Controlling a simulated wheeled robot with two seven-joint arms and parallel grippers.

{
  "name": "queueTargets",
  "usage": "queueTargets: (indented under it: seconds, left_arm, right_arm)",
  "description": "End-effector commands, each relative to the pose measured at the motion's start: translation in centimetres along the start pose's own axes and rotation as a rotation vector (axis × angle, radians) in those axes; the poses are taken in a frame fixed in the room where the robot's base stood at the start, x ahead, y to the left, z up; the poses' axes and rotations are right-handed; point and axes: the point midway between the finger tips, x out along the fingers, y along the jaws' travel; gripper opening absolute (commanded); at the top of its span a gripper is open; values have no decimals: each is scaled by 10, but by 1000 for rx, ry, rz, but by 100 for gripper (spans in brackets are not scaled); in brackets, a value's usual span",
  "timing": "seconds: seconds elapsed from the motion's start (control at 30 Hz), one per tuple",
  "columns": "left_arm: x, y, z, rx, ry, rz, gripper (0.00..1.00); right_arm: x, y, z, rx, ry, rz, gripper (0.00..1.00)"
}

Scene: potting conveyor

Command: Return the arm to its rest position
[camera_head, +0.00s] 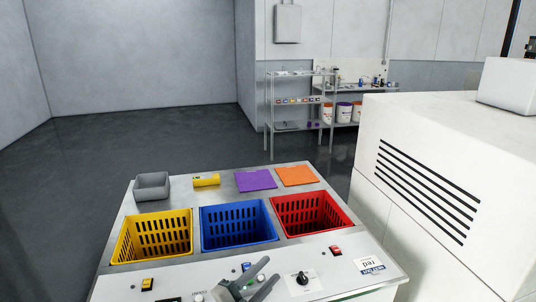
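My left gripper (263,272) shows at the bottom edge of the head view, above the front control panel of the workstation (115,240). Its two grey fingers are spread apart, with nothing visible between them. It is in front of the blue basket (238,208), on the near side. The rest of the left arm is cut off by the frame's lower edge. My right gripper is not in view.
A yellow basket (153,222) and a red basket (315,208) flank the blue one. Behind them are a grey bin (151,186), a yellow cylinder (206,180), a purple square (255,180) and an orange square (296,175). A white machine (470,140) stands right.

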Motion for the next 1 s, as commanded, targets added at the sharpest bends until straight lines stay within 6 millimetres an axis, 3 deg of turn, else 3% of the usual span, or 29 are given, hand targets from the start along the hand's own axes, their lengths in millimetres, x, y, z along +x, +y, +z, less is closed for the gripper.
queueTargets:
  seconds: [0.23, 0.47, 0.6, 0.7, 0.8, 1.0]
  left_arm:
    - [-85, 9, 47, -345, -419, -119, 39]
    - [-203, 55, 75, -646, -823, -100, 39]
    - [-283, 91, 69, -810, -1050, -35, 39]
    - [-330, 111, 57, -897, -1175, 19, 39]
    - [-363, 124, 44, -955, -1261, 64, 39]
    - [-412, 141, 20, -1035, -1379, 140, 39]
  right_arm:
    - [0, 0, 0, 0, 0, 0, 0]
    - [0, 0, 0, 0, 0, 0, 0]
    - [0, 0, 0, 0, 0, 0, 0]
    - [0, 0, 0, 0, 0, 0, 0]
    - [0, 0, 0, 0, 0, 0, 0]
    - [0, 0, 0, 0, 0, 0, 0]
